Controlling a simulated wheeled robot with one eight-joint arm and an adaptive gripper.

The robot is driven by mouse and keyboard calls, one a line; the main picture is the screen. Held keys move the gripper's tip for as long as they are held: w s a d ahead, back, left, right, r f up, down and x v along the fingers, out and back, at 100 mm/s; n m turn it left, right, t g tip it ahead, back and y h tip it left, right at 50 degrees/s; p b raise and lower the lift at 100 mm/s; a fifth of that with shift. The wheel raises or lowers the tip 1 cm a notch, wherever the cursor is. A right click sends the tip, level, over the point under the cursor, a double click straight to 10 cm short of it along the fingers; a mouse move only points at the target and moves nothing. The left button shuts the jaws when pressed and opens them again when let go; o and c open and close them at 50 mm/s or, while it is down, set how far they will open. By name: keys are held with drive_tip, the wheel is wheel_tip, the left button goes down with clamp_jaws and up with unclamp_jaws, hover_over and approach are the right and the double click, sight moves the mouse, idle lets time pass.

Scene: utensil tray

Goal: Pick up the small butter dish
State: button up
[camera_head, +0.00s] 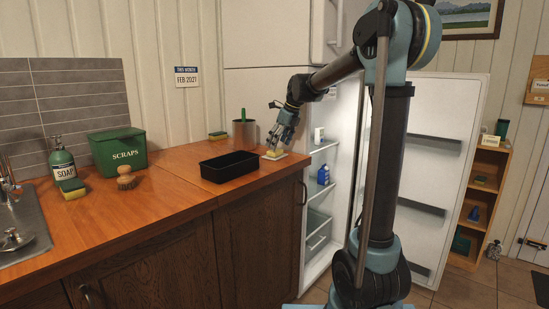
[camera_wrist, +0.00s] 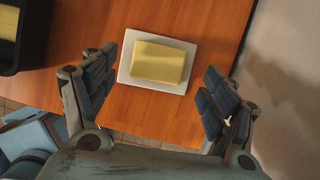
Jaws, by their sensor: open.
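The small butter dish is a white plate (camera_wrist: 178,86) with a yellow block of butter (camera_wrist: 159,63) on it. It lies on the wooden counter near its right end, and it also shows in the head view (camera_head: 273,155). My gripper (camera_wrist: 163,92) is open, with its fingers spread to the left and right of the dish in the wrist view. The left fingers appear close to the plate's left edge; the right fingers stand farther from it. In the head view my gripper (camera_head: 279,140) is just above the dish, and the fingertips partly cover it.
A black tray (camera_head: 229,166) stands left of the dish; its corner shows in the wrist view (camera_wrist: 46,20). A metal canister (camera_head: 244,132) and a sponge (camera_head: 218,135) are behind. The open fridge (camera_head: 327,190) is right of the counter's end.

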drive_tip(key=shift+x, duration=1.6)
drive_tip(key=shift+a, duration=0.1)
drive_tip(key=c, duration=1.4)
drive_tip(key=shift+o, duration=0.2)
drive_tip(key=shift+r, duration=0.1)
